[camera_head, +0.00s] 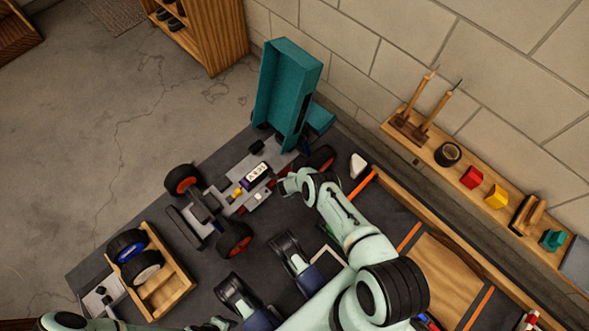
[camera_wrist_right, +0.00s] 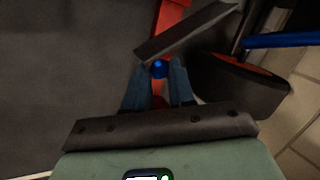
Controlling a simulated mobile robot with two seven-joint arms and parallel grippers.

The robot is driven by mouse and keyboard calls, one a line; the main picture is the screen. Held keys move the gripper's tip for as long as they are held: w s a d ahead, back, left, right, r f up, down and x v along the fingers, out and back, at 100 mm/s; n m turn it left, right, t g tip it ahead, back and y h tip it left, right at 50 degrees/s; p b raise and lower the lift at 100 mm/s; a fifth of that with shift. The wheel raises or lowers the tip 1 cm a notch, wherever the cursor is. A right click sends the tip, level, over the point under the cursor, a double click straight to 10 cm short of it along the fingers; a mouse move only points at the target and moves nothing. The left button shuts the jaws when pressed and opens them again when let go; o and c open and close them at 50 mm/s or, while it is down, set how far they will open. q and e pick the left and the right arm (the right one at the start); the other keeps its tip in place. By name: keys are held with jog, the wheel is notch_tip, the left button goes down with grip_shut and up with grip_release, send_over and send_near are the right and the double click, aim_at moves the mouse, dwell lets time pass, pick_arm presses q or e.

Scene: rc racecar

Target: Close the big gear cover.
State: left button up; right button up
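A large teal cover (camera_head: 287,92) stands raised, nearly upright, at the far end of the racecar chassis (camera_head: 235,195). It looks like the big cover, open, with its hollow side showing; its hinge cannot be made out. My right arm reaches over the near side of the chassis, and its gripper is largely hidden there in the head view. In the right wrist view my right gripper (camera_wrist_right: 159,76) has its blue fingers apart, with a small blue ball (camera_wrist_right: 160,68) at the fingertips; contact cannot be told. My left gripper does not show clearly.
An orange-rimmed wheel (camera_wrist_right: 240,82) is close beside the right gripper. A wooden tray (camera_head: 178,287) with loose wheels is at lower left. A wooden shelf (camera_head: 482,207) with small items runs along the wall. The floor at left is clear.

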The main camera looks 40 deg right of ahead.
grip_shut()
jog(key=w+a+m+g, duration=0.1)
jog(key=w+a+m, duration=0.1)
jog(key=shift+m+h, duration=0.3)
jog(key=shift+d, duration=0.1)
jog(key=o, duration=0.7)
grip_release()
jog(key=shift+s, duration=0.1)
jog(key=shift+o, duration=0.2)
